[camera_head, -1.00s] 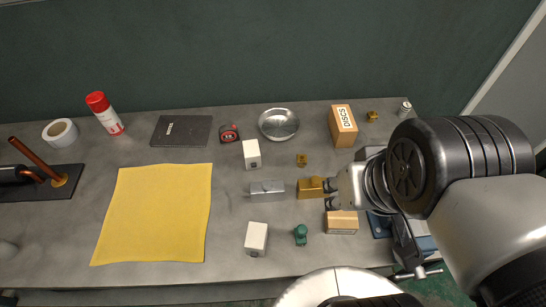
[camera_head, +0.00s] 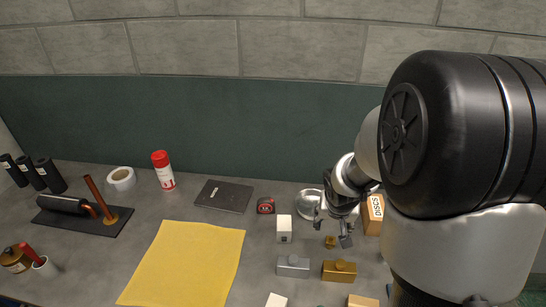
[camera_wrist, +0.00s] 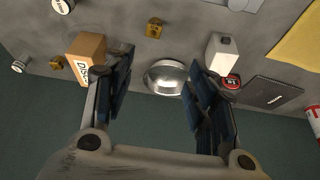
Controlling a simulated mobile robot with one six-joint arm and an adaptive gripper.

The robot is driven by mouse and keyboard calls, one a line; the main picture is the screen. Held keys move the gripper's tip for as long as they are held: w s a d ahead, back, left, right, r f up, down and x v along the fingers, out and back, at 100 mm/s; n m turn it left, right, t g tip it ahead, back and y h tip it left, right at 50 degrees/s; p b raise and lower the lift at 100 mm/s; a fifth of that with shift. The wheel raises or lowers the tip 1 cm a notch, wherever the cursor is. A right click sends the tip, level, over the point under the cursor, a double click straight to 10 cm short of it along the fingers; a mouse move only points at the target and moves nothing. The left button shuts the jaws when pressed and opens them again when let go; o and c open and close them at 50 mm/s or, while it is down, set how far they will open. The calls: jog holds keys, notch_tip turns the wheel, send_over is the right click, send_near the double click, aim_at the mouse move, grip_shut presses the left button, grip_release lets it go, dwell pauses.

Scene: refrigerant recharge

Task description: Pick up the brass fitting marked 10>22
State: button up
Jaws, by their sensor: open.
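A small brass fitting (camera_head: 330,242) stands on the grey bench in front of the metal dish; it also shows in the wrist view (camera_wrist: 155,27). A second small brass piece (camera_wrist: 57,62) shows at the left of the wrist view, beyond the cardboard box; my arm hides it in the head view. Markings on both are too small to read. My gripper (camera_head: 334,230) hangs above the bench between the dish and the first fitting. In the wrist view my gripper (camera_wrist: 158,68) is open and empty, with the dish showing between its fingers.
Near the fittings are the metal dish (camera_wrist: 166,77), the DISCS box (camera_wrist: 88,52), a white block (camera_head: 284,228), a tape measure (camera_head: 265,205), a silver box (camera_head: 293,266) and a gold box (camera_head: 339,270). The yellow cloth (camera_head: 186,265) lies left.

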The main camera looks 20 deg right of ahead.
aim_at(331, 240)
jog(key=shift+m, duration=0.3)
jog(key=b+x, duration=0.2)
jog(key=x, duration=0.3)
jog(key=b+x, duration=0.1)
jog(key=x, duration=0.4)
jog(key=b+x, duration=0.2)
jog(key=x, duration=0.3)
jog(key=shift+s+d+f+b, duration=0.1)
jog(key=shift+d+f+b, duration=0.05)
jog(key=shift+d+b, duration=0.25)
jog(key=x, duration=0.1)
jog(key=b+x, duration=0.1)
jog(key=x, duration=0.1)
jog(key=b+x, duration=0.1)
jog(key=shift+s+d+f, duration=0.2)
jog(key=shift+s+f, duration=0.05)
jog(key=shift+f, duration=0.05)
jog(key=shift+w+d+f, duration=0.1)
jog(key=shift+w+f, duration=0.1)
jog(key=shift+f, duration=0.15)
jog(key=shift+r, duration=0.1)
jog(key=shift+c, duration=0.2)
grip_shut()
